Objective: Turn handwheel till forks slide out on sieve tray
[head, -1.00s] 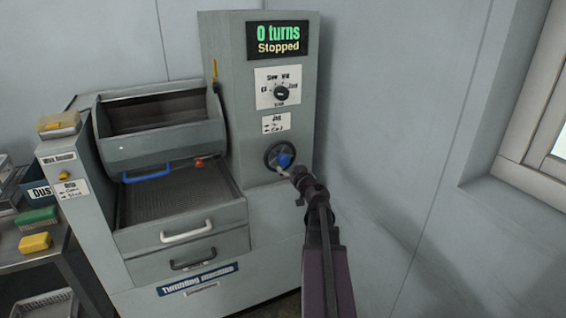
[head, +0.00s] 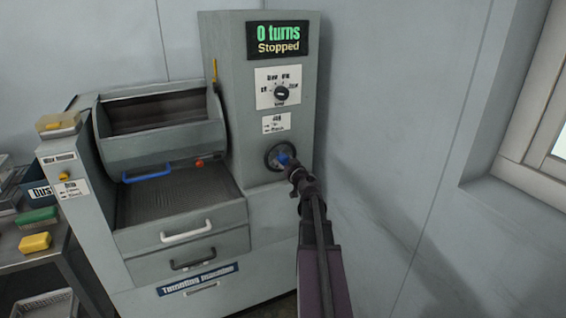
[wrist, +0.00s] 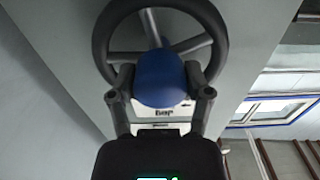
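The handwheel (head: 270,153) is on the right column of the grey machine, with a dark round rim and a blue knob (head: 283,158). In the wrist view the rim (wrist: 104,35) fills the top and the blue knob (wrist: 160,80) faces me. My gripper (head: 291,167) is at the knob; its two fingers (wrist: 160,96) stand apart, one on each side of it. Whether they touch the knob is unclear. The sieve tray (head: 165,195) lies below the open drum (head: 165,143), and its visible surface looks bare. I see no forks. The display (head: 278,40) reads "0 turns, Stopped".
A blue handle (head: 147,174) is on the drum, and a white drawer handle (head: 186,231) is below the tray. A side table (head: 60,250) with sponges stands left. A wall and window frame (head: 515,175) are right.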

